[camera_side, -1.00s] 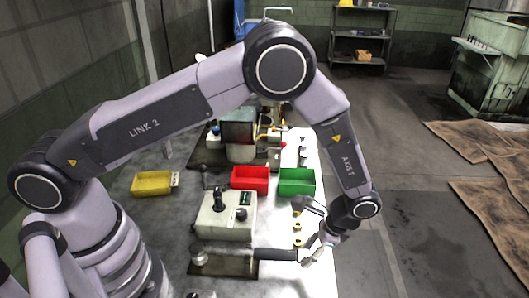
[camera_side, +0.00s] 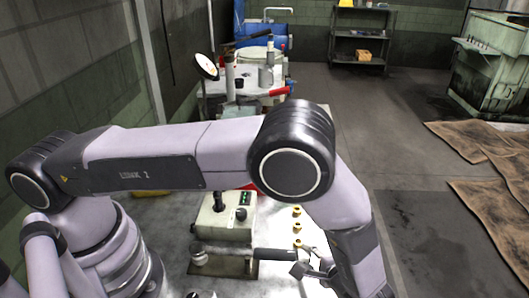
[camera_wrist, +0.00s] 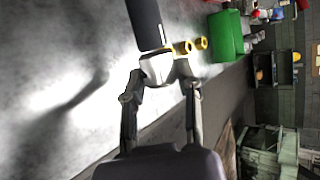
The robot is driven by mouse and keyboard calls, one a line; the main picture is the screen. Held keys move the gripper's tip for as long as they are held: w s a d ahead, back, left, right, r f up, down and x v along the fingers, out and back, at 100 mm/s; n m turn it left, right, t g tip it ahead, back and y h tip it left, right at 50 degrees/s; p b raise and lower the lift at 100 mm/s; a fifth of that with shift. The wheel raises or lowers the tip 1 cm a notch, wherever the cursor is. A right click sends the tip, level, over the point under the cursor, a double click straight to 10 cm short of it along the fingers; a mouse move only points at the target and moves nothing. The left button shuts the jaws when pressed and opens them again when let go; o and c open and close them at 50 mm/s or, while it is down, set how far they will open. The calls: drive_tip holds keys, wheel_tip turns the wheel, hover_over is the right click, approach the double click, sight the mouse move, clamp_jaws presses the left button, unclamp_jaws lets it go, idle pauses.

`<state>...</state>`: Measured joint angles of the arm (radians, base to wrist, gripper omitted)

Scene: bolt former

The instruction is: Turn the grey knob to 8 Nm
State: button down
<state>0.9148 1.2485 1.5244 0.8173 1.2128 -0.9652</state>
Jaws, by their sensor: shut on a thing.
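A torque wrench with a black handle (camera_side: 274,254) lies level in the side view, its left end at a silver post on a dark plate. The handle (camera_wrist: 145,24) also shows at the top of the wrist view. The grey knob (camera_wrist: 157,68) sits at the handle's near end, beyond a thin yellowish ring. My gripper (camera_wrist: 161,78) is shut on the knob, with one finger on each side. In the side view my gripper (camera_side: 312,268) is at the handle's right end and partly covers the knob. No torque scale can be read.
A grey control box (camera_side: 224,220) with a joystick stands behind the wrench. Several brass pieces (camera_side: 297,227) stand in a row to its right. A green bin (camera_wrist: 226,36) is near the table edge. My arm hides the bins in the side view.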

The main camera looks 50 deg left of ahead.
drive_tip(key=t+y, duration=0.1)
drive_tip(key=n+t+y, duration=0.1)
drive_tip(key=y, duration=0.1)
drive_tip(key=shift+s+f+y, duration=0.15)
drive_tip(key=shift+f+y, duration=0.15)
drive_tip(key=shift+f+n+t+y, duration=0.15)
drive_tip(key=shift+n+t+y, duration=0.6)
drive_tip(key=shift+y, duration=0.65)
drive_tip(key=shift+t, duration=0.25)
drive_tip(key=c, duration=0.8)
unclamp_jaws()
drive_tip(key=shift+o, duration=0.2)
drive_tip(key=shift+v, duration=3.8)
